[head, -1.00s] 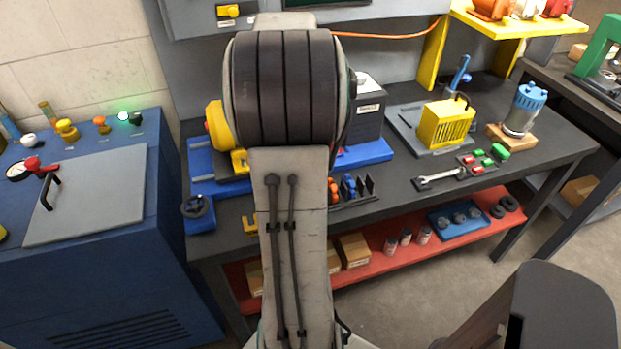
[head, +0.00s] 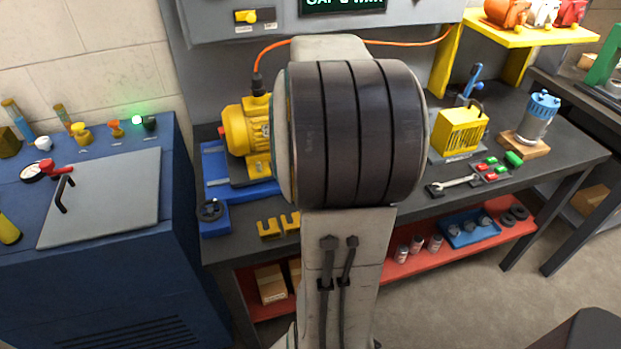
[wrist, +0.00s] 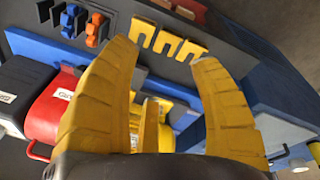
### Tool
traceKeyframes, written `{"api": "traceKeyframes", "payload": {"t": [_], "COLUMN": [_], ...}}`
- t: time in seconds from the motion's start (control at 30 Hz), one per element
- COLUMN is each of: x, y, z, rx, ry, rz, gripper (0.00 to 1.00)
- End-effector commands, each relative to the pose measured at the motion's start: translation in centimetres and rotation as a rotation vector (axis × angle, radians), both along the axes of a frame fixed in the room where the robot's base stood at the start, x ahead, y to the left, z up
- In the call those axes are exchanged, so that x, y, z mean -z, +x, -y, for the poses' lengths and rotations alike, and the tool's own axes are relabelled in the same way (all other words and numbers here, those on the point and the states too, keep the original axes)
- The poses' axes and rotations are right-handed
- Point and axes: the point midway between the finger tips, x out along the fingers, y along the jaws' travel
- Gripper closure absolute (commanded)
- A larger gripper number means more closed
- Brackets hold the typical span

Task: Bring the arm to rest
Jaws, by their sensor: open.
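Beyond and between the fingers are yellow parts and a blue base, partly hidden by the fingers. In the head view my raised arm fills the middle and hides the gripper and part of the bench. A yellow motor (head: 240,128) on a blue base stands on the workbench (head: 330,228) just left of my arm.
A blue cabinet (head: 90,270) with a grey lid stands at the left. A yellow cage (head: 461,131), a blue-topped motor (head: 538,118) and a wrench (head: 455,184) are on the bench to the right. A yellow fork-shaped rack (wrist: 165,42) is at the bench's front edge. A red lower shelf (head: 400,270) holds small cans.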

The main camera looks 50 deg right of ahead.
Motion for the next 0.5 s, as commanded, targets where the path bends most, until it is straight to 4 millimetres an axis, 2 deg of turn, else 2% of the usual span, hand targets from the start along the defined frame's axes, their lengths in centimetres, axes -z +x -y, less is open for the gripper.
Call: {"api": "traceKeyframes", "payload": {"t": [0.37,0.5], "x": [-0.01,0.00], "y": [0.00,0.00], "z": [0.03,0.04], "rx": [0.003,0.062], "ry": [0.000,0.007], "rz": [0.000,0.007], "gripper": [0.43,0.43]}}
